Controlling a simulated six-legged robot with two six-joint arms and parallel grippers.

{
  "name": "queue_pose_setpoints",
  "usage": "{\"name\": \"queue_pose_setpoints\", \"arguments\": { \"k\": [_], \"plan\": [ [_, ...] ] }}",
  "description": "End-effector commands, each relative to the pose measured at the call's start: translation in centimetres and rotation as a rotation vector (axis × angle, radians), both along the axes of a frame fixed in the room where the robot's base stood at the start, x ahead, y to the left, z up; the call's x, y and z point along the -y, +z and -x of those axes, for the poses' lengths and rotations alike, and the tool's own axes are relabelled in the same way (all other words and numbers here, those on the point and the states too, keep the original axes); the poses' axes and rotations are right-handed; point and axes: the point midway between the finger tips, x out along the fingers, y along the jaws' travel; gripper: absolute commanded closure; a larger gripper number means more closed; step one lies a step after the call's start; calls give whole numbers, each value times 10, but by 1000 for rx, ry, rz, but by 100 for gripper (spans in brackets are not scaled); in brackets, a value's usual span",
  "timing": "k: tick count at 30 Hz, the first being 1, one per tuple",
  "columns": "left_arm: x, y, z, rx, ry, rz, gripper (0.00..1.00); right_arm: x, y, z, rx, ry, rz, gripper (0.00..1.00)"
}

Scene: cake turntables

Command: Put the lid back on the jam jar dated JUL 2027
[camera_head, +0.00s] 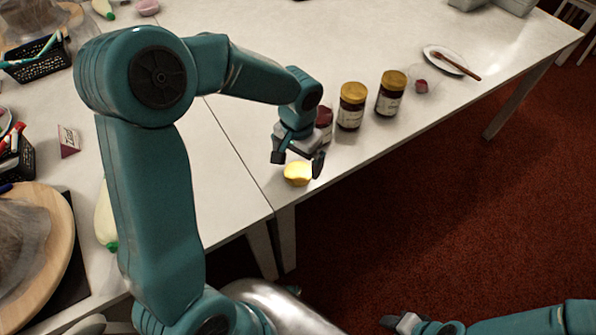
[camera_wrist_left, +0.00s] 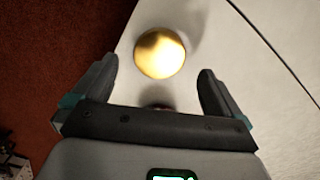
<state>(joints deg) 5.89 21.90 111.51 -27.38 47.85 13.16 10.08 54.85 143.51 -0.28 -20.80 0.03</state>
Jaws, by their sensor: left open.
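A gold lid (camera_head: 298,174) lies on the white table near its front edge. It also shows in the left wrist view (camera_wrist_left: 160,53), just beyond the fingertips and between their lines. My left gripper (camera_head: 298,161) is open and empty, pointing down just above the lid. A jar with a dark red top and no lid visible (camera_head: 324,118) stands behind the gripper, mostly hidden by it. Two dark jars with gold lids, one nearer (camera_head: 351,108) and one farther right (camera_head: 390,95), stand beside it. Their label dates are too small to read. My right gripper (camera_head: 405,323) is low at the bottom edge, its jaws unclear.
A white plate with a brown-handled utensil (camera_head: 450,62) and a small red item (camera_head: 421,86) are right of the jars. At left are black baskets (camera_head: 38,62), a small sign (camera_head: 68,141) and a wooden turntable (camera_head: 62,235). The table behind the jars is clear.

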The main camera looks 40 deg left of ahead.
Motion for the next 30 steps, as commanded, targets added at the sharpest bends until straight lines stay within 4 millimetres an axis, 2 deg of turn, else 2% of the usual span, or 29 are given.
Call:
{"name": "queue_pose_setpoints", "arguments": {
  "k": [3,7,19,24,28,29,30],
  "plan": [
    [2,-21,2,-5,-2,0,0,0,-2,0,0,0,0,56],
    [1,-35,2,-2,-1,0,0,0,-3,0,0,0,0,56],
    [1,-38,1,0,-1,0,0,0,-3,0,0,0,0,56],
    [1,-38,1,0,-1,0,55,0,-3,0,0,0,0,56],
    [1,-38,1,0,-1,0,57,0,-3,0,0,0,0,56],
    [1,-38,1,0,-1,0,61,0,-3,0,0,0,0,56],
    [1,-38,1,0,-1,0,61,0,-3,0,0,0,0,56]
  ]
}}
